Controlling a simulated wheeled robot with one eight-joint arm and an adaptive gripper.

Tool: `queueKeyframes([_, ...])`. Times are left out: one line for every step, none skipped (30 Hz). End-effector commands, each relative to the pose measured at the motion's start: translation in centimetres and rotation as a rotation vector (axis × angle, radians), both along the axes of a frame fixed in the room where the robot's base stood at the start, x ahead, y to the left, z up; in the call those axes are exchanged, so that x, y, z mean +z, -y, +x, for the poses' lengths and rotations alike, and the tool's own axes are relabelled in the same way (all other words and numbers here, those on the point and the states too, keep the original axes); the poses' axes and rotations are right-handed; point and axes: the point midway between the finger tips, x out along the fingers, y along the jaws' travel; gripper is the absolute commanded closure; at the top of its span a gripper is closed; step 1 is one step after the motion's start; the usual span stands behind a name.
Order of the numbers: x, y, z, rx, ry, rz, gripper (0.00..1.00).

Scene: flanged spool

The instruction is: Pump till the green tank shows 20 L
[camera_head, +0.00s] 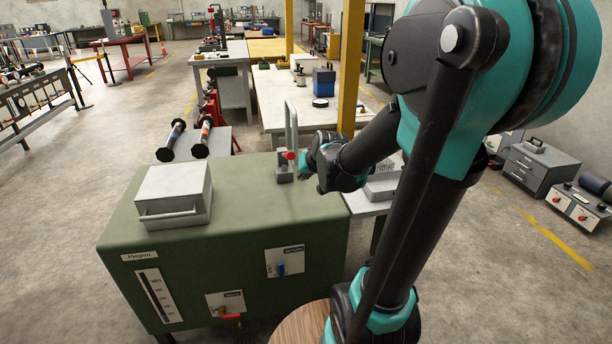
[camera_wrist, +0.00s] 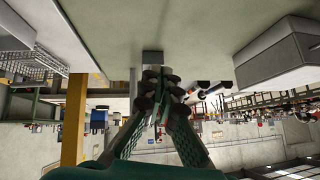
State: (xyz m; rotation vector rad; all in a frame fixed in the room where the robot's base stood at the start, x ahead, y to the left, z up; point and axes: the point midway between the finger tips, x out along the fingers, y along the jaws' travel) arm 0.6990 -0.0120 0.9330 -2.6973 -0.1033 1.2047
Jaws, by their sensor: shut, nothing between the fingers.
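The green tank (camera_head: 215,240) stands in front of me, with a tall scale gauge (camera_head: 155,295) on its left front; its reading is too small to make out. On the tank's top at the back is a grey hand pump (camera_head: 284,173) with an upright pale lever (camera_head: 291,122) and a red part beside it. My gripper (camera_head: 306,160) is just right of the pump, fingers pointing toward it. In the wrist view, which looks upside down, my gripper's fingers (camera_wrist: 160,92) are together and empty, in front of the pump's grey base (camera_wrist: 152,57). I cannot tell whether they touch the lever.
A grey box with a handle (camera_head: 174,194) sits on the tank's left top. A blue-handled valve (camera_head: 281,268) and a red-handled valve (camera_head: 231,317) are on its front. Workbenches (camera_head: 275,98) stand behind.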

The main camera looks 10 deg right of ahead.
Motion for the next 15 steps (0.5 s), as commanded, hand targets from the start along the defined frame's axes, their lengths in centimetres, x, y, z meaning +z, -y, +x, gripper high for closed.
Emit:
queueKeyframes([0.3,0.1,-0.6,-0.001,0.0,0.001,1.0])
queueKeyframes([0.5,0.2,-0.8,-0.001,0.0,0.0,1.0])
queueKeyframes([0.7,0.2,-1.1,-0.001,0.0,0.0,1.0])
queueKeyframes([0.9,0.3,-1.3,-0.001,0.0,0.0,1.0])
queueKeyframes([1.1,0.3,-1.5,-0.001,0.0,0.0,1.0])
queueKeyframes([1.2,0.4,-1.8,-0.001,0.0,0.0,1.0])
queueKeyframes([1.3,0.4,-1.9,-0.001,0.0,0.0,1.0])
queueKeyframes([1.4,0.4,-2.1,-0.001,0.0,0.0,1.0])
queueKeyframes([1.6,0.4,-2.2,-0.001,0.0,0.0,1.0])
queueKeyframes([1.6,0.5,-2.3,-0.001,0.0,0.0,1.0])
queueKeyframes([1.7,0.5,-2.4,-0.001,0.0,0.0,1.0])
queueKeyframes([1.8,0.5,-2.5,-0.002,0.001,0.0,1.0])
queueKeyframes([1.8,0.5,-2.5,-0.002,0.001,0.0,1.0])
queueKeyframes([1.8,0.5,-2.5,-0.002,0.001,0.0,1.0])
queueKeyframes([1.8,0.5,-2.6,-0.002,0.001,0.0,1.0])
